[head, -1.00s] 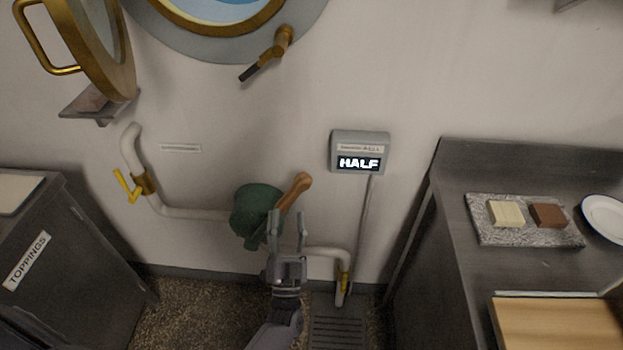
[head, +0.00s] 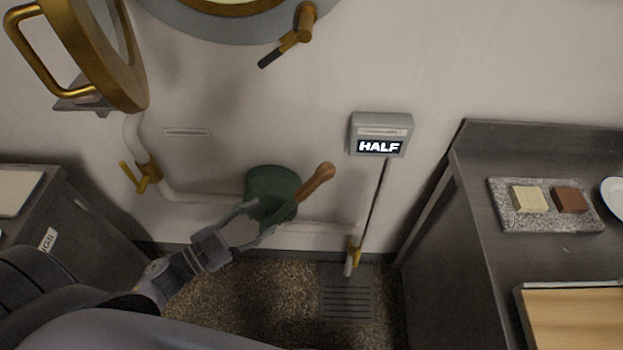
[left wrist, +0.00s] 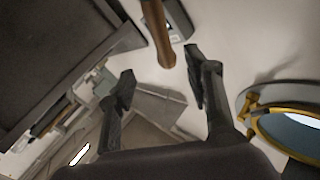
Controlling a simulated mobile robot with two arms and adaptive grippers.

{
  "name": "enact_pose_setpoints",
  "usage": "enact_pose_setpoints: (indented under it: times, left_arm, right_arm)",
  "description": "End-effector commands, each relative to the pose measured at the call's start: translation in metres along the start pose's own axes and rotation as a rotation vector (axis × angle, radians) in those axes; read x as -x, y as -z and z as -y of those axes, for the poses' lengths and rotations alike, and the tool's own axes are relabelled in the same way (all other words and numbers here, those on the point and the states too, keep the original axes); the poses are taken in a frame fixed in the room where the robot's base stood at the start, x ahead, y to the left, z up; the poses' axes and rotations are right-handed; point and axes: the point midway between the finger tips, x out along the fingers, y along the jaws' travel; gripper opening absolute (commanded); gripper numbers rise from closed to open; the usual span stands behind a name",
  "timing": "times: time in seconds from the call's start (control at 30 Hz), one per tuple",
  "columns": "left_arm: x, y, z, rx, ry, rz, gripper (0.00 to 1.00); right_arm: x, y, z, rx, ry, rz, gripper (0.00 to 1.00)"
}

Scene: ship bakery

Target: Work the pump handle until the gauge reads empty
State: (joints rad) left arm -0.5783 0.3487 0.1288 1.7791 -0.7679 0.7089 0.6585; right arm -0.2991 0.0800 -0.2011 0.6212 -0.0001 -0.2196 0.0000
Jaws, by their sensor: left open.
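The green pump (head: 262,184) is on the white pipe along the wall. Its wooden handle (head: 316,183) points up and to the right. The grey gauge box (head: 381,124) on the wall reads HALF. My left gripper (head: 276,209) is open and empty, its fingers in front of the pump body and below the handle. In the left wrist view the handle (left wrist: 158,35) comes down from the top, its end near the gap between my open fingertips (left wrist: 160,72). No grip on it shows. My right gripper is not in view.
Yellow valve levers sit on the pipe at left (head: 132,178) and right (head: 354,253). An open brass porthole cover (head: 122,75) juts out at upper left. A steel counter (head: 480,165) stands at right, a cabinet (head: 90,225) at left. A drain grate (head: 347,296) lies below.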

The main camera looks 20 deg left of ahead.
Motion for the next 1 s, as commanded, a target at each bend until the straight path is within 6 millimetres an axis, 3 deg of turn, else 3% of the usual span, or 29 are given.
enact_pose_setpoints:
  times: [0.6, 0.8, 1.0]
  left_arm:
    - [-0.130, 0.003, 0.002, 0.002, 0.003, -0.005, 0.47]
    - [-0.152, 0.001, 0.001, 0.000, 0.003, -0.003, 0.47]
    - [-0.158, 0.001, 0.001, -0.001, 0.002, -0.002, 0.47]
  right_arm:
    - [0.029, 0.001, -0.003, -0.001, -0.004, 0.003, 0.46]
    - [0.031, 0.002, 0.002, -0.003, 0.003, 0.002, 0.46]
    - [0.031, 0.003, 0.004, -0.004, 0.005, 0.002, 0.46]
